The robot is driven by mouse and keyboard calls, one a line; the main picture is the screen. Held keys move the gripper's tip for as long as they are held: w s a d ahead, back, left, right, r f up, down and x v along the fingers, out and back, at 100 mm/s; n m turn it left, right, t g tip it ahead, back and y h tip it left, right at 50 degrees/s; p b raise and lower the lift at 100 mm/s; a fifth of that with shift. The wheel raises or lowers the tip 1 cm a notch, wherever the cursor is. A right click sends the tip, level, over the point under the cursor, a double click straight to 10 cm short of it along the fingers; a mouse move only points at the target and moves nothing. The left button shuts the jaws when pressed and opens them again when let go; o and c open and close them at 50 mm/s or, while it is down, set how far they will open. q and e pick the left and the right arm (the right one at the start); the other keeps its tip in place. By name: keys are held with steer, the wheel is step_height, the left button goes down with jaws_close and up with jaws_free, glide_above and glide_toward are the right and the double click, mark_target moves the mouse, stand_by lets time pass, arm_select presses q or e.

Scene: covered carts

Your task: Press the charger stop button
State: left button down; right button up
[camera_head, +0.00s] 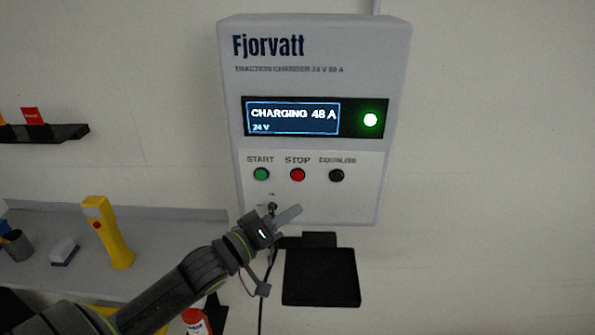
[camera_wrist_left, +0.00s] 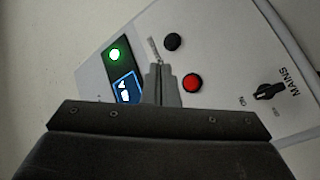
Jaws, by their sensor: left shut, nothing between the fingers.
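The charger (camera_head: 310,50) is a pale box on the wall, marked Fjorvatt. Its display (camera_head: 292,118) reads CHARGING 48 A, 24 V, and the round lamp (camera_head: 370,119) beside it glows green. The red stop button (camera_head: 297,175) sits between the green start button (camera_head: 261,174) and the black equalise button (camera_head: 336,175). My left gripper (camera_head: 299,209) is shut and empty, its tips below the stop button in the head view. In the left wrist view the shut fingers (camera_wrist_left: 160,68) point just left of the red button (camera_wrist_left: 192,83); contact cannot be seen.
A mains knob (camera_wrist_left: 265,92) is on the panel, partly behind my gripper in the head view. A black ledge (camera_head: 320,280) is below the charger. A yellow device (camera_head: 110,232) stands on the grey shelf (camera_head: 160,222) at left; a dark shelf (camera_head: 65,133) is above.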

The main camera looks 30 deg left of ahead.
mark_target(298, 176)
arm_select(q)
steer(key=shift+w, duration=0.15)
steer(key=w+a+b, duration=0.4)
steer(key=w, duration=0.3)
steer(key=shift+w+a, duration=0.15)
steer(key=shift+a, duration=0.15)
stand_by(2.2)
steer(key=shift+w+a, duration=0.2)
steer(key=shift+w, duration=0.15)
